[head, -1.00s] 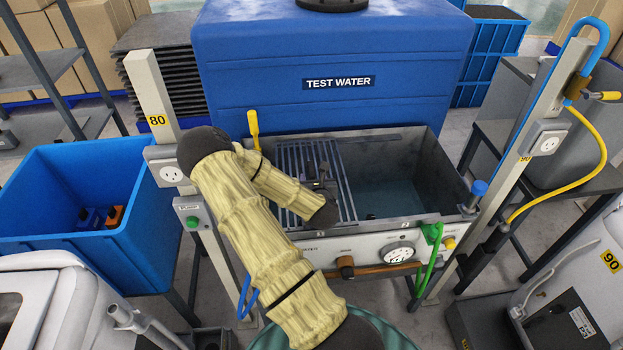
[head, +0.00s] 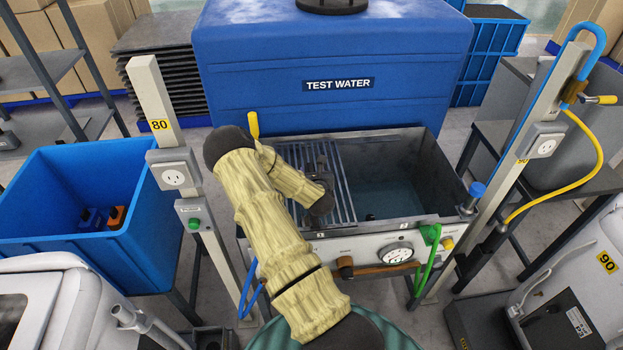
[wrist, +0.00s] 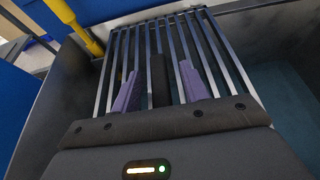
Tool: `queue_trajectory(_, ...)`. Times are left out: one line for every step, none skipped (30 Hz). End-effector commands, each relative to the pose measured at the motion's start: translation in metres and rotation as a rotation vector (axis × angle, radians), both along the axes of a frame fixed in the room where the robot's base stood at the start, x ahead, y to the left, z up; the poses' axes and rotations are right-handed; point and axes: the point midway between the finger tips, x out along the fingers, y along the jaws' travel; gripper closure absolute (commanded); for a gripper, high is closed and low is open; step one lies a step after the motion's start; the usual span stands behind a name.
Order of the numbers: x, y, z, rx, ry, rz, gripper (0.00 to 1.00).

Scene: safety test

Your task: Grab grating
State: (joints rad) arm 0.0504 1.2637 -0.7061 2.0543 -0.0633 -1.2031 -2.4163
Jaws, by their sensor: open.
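The grating (head: 346,190) is a rack of parallel grey metal bars over the left part of an open grey tank (head: 425,165). In the wrist view the grating (wrist: 215,60) fills the middle, its bars running away from me. My gripper (wrist: 158,72) is open, with two purple fingers spread apart over the bars. A dark, wider bar (wrist: 160,85) shows between the fingers; I cannot tell whether they touch it. In the head view my arm hides the grating's left and near parts.
Dark water (head: 395,190) lies in the tank's open right part. A yellow handle (head: 253,124) stands at its back left edge. Grey posts (head: 165,110) flank the tank. A blue TEST WATER container (head: 330,60) is behind, and a blue bin (head: 60,180) stands left.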

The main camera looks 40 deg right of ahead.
Motion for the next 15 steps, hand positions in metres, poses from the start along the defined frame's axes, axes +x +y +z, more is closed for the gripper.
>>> queue_trajectory(0.0044, -0.0023, -0.0011, 0.001, -0.002, 0.001, 0.55)
queue_trajectory(0.0057, -0.0033, -0.0022, 0.001, -0.001, 0.001, 0.55)
queue_trajectory(0.0072, -0.0043, -0.0031, 0.000, 0.000, 0.000, 0.55)
queue_trajectory(0.0078, -0.0047, -0.0036, 0.000, 0.000, 0.000, 0.55)
queue_trajectory(0.0082, -0.0049, -0.0039, 0.000, 0.000, 0.000, 0.55)
queue_trajectory(0.0083, -0.0048, -0.0041, 0.000, 0.000, 0.000, 0.55)
queue_trajectory(0.0082, -0.0048, -0.0042, 0.000, 0.000, 0.000, 0.55)
queue_trajectory(0.0081, -0.0047, -0.0042, 0.000, 0.000, 0.000, 0.55)
queue_trajectory(0.0080, -0.0047, -0.0042, 0.000, 0.000, 0.000, 0.55)
queue_trajectory(0.0080, -0.0047, -0.0042, 0.000, 0.000, 0.000, 0.55)
queue_trajectory(0.0080, -0.0046, -0.0041, 0.000, 0.000, 0.000, 0.55)
queue_trajectory(0.0080, -0.0046, -0.0041, 0.000, 0.000, 0.000, 0.55)
queue_trajectory(0.0080, -0.0046, -0.0041, 0.000, 0.000, 0.000, 0.55)
queue_trajectory(0.0080, -0.0046, -0.0041, 0.000, 0.000, 0.000, 0.55)
queue_trajectory(0.0079, -0.0045, -0.0041, 0.000, 0.000, 0.000, 0.55)
